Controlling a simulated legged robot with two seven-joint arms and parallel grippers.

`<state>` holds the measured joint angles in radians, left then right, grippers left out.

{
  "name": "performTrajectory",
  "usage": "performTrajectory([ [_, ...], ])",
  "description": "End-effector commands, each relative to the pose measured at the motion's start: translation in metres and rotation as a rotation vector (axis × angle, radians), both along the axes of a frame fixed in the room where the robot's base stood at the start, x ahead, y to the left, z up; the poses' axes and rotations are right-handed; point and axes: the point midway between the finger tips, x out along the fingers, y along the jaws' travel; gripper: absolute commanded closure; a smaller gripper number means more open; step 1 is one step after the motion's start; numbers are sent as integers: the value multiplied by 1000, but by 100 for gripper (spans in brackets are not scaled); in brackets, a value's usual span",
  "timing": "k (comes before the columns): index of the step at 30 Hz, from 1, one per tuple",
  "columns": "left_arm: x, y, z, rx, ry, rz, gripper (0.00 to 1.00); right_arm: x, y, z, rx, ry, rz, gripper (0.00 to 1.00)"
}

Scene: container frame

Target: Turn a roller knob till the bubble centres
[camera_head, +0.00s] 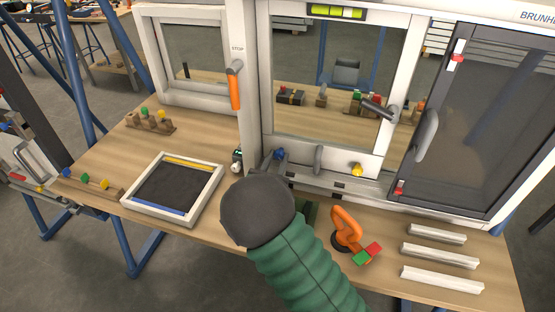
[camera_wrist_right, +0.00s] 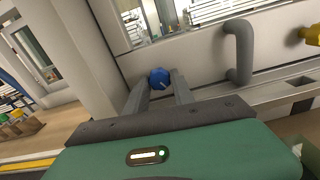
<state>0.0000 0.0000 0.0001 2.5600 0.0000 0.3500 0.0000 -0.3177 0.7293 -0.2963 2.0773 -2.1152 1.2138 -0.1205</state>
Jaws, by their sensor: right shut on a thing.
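The blue roller knob (camera_head: 279,154) sits at the lower left of the window frame's bottom rail. In the right wrist view the blue knob (camera_wrist_right: 159,77) is between the two grey fingers of my right gripper (camera_wrist_right: 159,88), which is shut on it. In the head view my dark wrist and green arm hide most of that gripper. The yellow knob (camera_head: 357,169) is at the right end of the same rail. The level vial (camera_head: 337,12), yellow-green, is at the frame's top; its bubble is too small to place. My left gripper is not in view.
A grey handle (camera_head: 319,159) stands between the knobs. A framed dark tray (camera_head: 217,185) lies at left on the table. An orange clamp (camera_head: 346,229) and several white profiles (camera_head: 440,255) lie at right. A dark door panel (camera_head: 480,120) stands behind them.

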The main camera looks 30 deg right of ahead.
Motion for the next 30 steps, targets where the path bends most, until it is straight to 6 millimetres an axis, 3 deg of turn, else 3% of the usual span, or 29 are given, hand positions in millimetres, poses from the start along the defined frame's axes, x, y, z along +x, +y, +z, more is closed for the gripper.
performTrajectory([
  [14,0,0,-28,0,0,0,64,0,1,-5,154,-179,0,100],
  [30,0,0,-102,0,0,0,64,-1,0,-10,488,-568,-4,100],
])
